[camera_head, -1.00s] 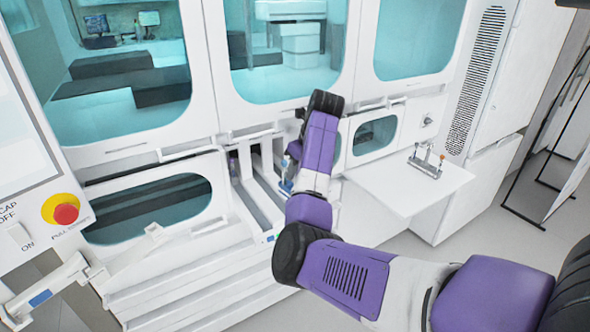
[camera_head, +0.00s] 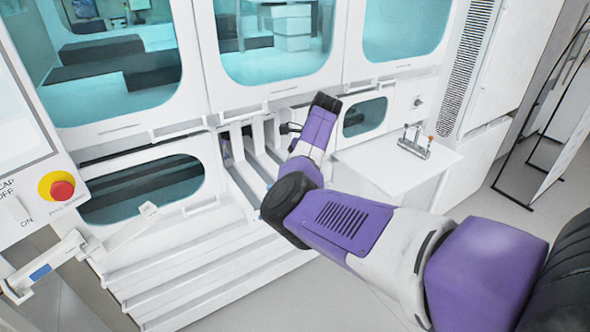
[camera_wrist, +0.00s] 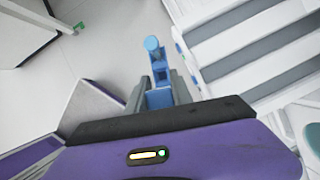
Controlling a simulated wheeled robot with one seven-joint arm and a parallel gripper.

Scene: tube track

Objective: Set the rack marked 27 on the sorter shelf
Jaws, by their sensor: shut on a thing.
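In the wrist view, my gripper (camera_wrist: 159,92) is shut on a narrow blue rack (camera_wrist: 160,73) with a round blue top at its far end. No number is readable on it. The rack is held over pale floor, left of white and grey stripes (camera_wrist: 255,47). The arm's end is in front of a bay of parallel white lanes (camera_head: 247,178) in the machine front, which looks like the sorter shelf. I cannot tell the gap between rack and lanes.
A small white side table (camera_head: 385,165) right of my arm carries a little metal rack (camera_head: 414,143) with tubes. White steps (camera_head: 200,272) run below the lanes. A red stop button (camera_head: 62,190) is on the left panel. Open floor lies at the lower right.

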